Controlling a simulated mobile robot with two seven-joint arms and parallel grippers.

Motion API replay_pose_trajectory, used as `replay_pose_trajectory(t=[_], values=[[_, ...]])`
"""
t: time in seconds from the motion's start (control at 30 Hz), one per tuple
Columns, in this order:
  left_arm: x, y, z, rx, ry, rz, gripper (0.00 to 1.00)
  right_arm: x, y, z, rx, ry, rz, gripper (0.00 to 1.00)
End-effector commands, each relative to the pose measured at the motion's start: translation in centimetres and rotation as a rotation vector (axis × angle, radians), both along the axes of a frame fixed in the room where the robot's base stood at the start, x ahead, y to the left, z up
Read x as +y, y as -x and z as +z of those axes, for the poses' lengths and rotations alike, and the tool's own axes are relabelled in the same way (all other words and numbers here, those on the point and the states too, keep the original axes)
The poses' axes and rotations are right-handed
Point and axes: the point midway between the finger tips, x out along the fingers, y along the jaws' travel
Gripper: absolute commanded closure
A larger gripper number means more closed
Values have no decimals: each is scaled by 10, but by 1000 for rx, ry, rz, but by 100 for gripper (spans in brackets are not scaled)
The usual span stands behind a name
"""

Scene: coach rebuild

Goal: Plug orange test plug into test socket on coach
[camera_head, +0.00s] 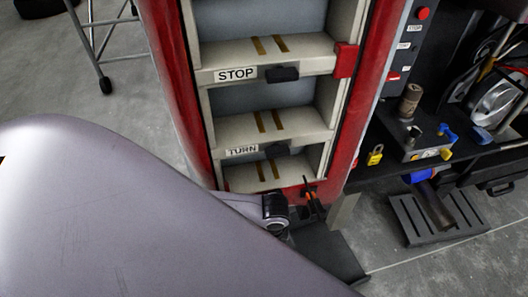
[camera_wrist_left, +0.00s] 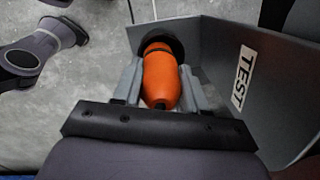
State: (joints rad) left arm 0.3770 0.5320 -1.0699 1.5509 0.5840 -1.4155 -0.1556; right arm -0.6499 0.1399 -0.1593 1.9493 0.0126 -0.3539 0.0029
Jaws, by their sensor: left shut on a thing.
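In the left wrist view, my left gripper (camera_wrist_left: 161,80) is shut on the orange test plug (camera_wrist_left: 162,76), with one grey finger on each side. The plug's far end lies at the dark round opening of the test socket (camera_wrist_left: 177,42), on a grey bracket (camera_wrist_left: 215,62). I cannot tell how deep it sits. A white TEST label (camera_wrist_left: 243,80) is on the bracket's right wall. In the head view, my pale arm covers the lower left, and a small orange and black item (camera_head: 310,194) shows at the foot of the red coach (camera_head: 350,135).
The coach's steps (camera_head: 290,122) carry STOP (camera_head: 236,74) and TURN (camera_head: 242,151) labels. A dark bench (camera_head: 470,157) at the right holds a yellow padlock (camera_head: 375,155) and a brown cylinder (camera_head: 410,101). A slotted dark stand (camera_head: 410,220) is on the floor below.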

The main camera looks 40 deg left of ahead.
Motion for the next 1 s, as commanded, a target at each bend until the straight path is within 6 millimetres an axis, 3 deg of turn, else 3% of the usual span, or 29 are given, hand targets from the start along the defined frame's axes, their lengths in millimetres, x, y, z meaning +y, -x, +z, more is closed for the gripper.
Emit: replay_pose_trajectory(t=[0.03,1.0], values=[[3,5,-16,-2,-6,4,100,0,0,-5,0,0,0,57],[7,3,-17,-1,-7,6,100,0,0,1,0,0,0,57]])
